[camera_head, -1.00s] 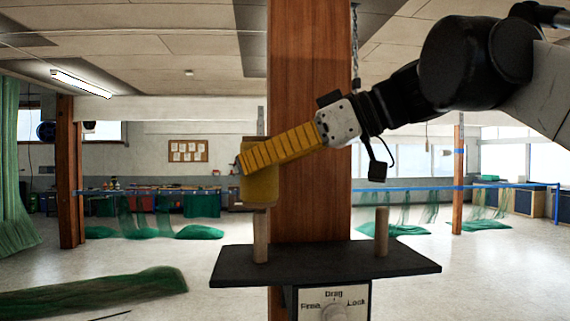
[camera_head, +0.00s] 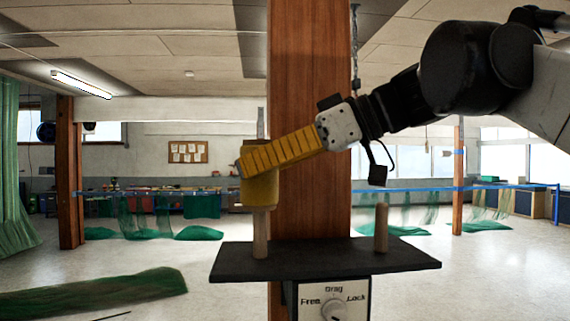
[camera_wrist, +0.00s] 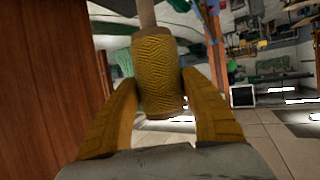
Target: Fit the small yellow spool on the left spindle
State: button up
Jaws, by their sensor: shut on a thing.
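My gripper (camera_head: 247,172) reaches in from the right with its yellow ribbed fingers. It is shut on the small yellow spool (camera_head: 262,195), which is upright above the left end of the black plate. The left spindle (camera_head: 260,238), a pale wooden peg, stands directly under the spool and meets its lower end. I cannot tell how far it goes inside. In the wrist view the spool (camera_wrist: 158,75) sits between both fingers, with the spindle (camera_wrist: 146,14) at its upper end in the picture. The fingers hide part of the spool in the head view.
The black plate (camera_head: 325,259) also bears a bare right spindle (camera_head: 381,229). A dial panel (camera_head: 333,301) marked Free, Drag and Lock hangs below it. A wooden post (camera_head: 310,130) stands close behind. Green netting (camera_head: 95,291) lies on the floor at left.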

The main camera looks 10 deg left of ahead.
aim_at(262, 212)
jog(key=shift+f, duration=0.25)
jog(key=shift+f+b, duration=0.3)
jog(key=shift+b, duration=0.05)
jog(key=shift+f+b, duration=1.95)
jog(key=shift+f, duration=1.15)
jog(key=o, duration=1.3)
jog(key=v, duration=1.2)
